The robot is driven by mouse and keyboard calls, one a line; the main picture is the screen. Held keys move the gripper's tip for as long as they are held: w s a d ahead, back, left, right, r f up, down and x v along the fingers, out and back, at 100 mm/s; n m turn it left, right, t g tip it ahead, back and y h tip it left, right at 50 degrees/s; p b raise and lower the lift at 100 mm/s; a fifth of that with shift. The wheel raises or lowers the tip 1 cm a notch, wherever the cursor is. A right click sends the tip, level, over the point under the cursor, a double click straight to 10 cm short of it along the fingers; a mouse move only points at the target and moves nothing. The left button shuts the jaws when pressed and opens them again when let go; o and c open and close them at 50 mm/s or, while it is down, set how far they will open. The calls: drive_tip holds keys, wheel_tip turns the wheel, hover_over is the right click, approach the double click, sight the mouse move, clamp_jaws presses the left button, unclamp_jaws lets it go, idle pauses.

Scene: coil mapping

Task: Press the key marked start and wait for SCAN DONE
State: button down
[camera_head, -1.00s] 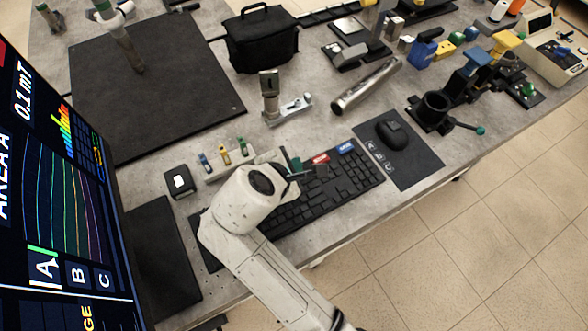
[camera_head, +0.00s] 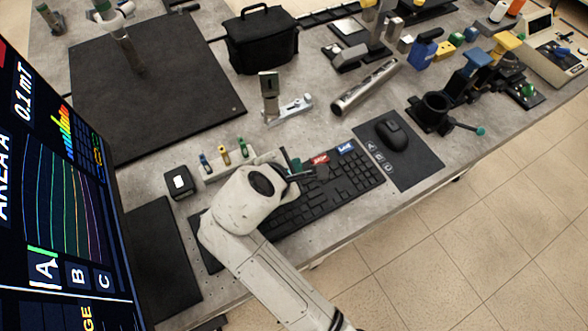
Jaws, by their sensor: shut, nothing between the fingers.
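A black keyboard (camera_head: 340,188) lies along the front of the grey table, partly covered by my white arm. Near its top edge are a red key (camera_head: 320,159) and a blue key (camera_head: 346,147); their lettering is too small to read surely. My gripper (camera_head: 308,173) is shut and empty over the keyboard's upper part, just below and left of the red key. I cannot tell whether its tips touch a key. Keys under and behind the arm are hidden. A monitor (camera_head: 60,210) at the left shows "AREA A", "0.1 mT", curves and boxes A, B and C, with A highlighted.
A mouse (camera_head: 391,135) rests on a dark mat right of the keyboard. A large black mat (camera_head: 150,90) lies at the back left.

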drive_tip(key=shift+f, duration=0.15)
idle(0.7)
drive_tip(key=shift+f, duration=0.3)
